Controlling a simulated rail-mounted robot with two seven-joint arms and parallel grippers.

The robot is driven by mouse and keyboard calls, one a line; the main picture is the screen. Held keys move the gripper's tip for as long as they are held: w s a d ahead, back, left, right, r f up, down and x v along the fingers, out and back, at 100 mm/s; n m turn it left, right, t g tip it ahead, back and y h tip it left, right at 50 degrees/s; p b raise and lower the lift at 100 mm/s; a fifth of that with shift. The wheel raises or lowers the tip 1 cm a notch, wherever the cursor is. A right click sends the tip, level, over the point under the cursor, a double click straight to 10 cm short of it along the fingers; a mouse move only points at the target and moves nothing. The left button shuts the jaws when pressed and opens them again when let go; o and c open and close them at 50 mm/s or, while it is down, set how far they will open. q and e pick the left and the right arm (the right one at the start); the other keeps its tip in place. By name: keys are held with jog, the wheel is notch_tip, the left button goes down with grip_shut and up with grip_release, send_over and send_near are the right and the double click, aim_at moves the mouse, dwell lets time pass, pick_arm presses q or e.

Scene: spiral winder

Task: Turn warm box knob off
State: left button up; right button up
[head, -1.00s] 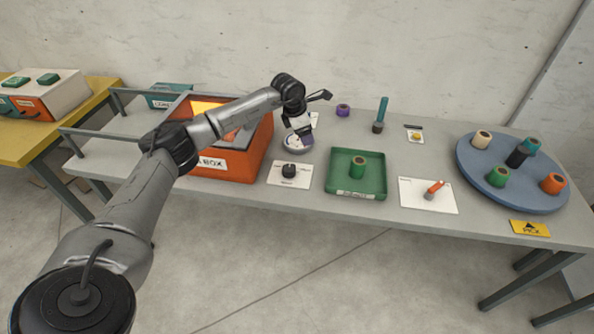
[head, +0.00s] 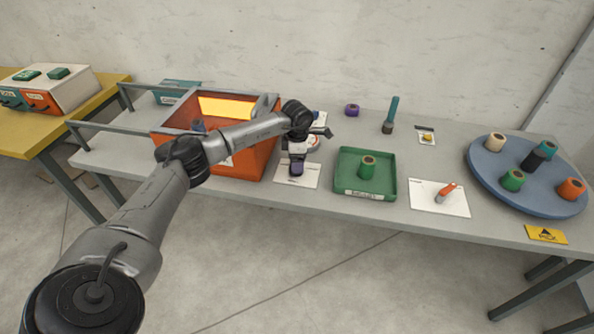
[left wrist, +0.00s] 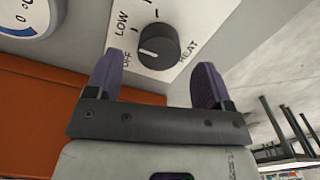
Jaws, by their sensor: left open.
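The warm box (head: 255,165) is an orange open-topped box with a glowing yellow panel inside. The black round knob (left wrist: 158,45) sits on a white plate marked OFF, LOW and HEAT, which also shows in the head view (head: 311,177). The knob's white mark faces lower left, on the side of the word OFF. My left gripper (left wrist: 158,68) is open, with purple fingers apart on either side of the knob in the picture. I cannot tell whether they touch it. In the head view my left gripper (head: 297,169) hides the knob. My right gripper is not in view.
A green tray (head: 345,188) with a green spool stands right of the knob plate. Farther right are a white card (head: 425,203) with an orange-handled lever and a blue turntable (head: 500,190) with several spools. A round gauge (left wrist: 25,14) is near the knob.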

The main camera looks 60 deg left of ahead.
pick_arm(q)
jog(key=shift+f+b, duration=0.5)
jog(key=shift+f, duration=1.55)
jog(key=c, duration=0.9)
jog(key=shift+r+n+p, duration=0.25)
jog(key=shift+n+p, duration=0.25)
jog(key=shift+p, duration=0.35)
jog(key=n+p, duration=0.4)
jog(key=shift+a+p, duration=0.1)
jog(key=shift+p, duration=0.2)
jog(key=n+p, duration=0.3)
jog(key=n, duration=0.1)
jog(key=shift+f+n+p, duration=0.1)
jog(key=shift+n+p, duration=0.8)
jog(key=shift+n, duration=0.3)
jog(key=shift+f+n, duration=0.1)
jog(key=shift+n, duration=0.3)
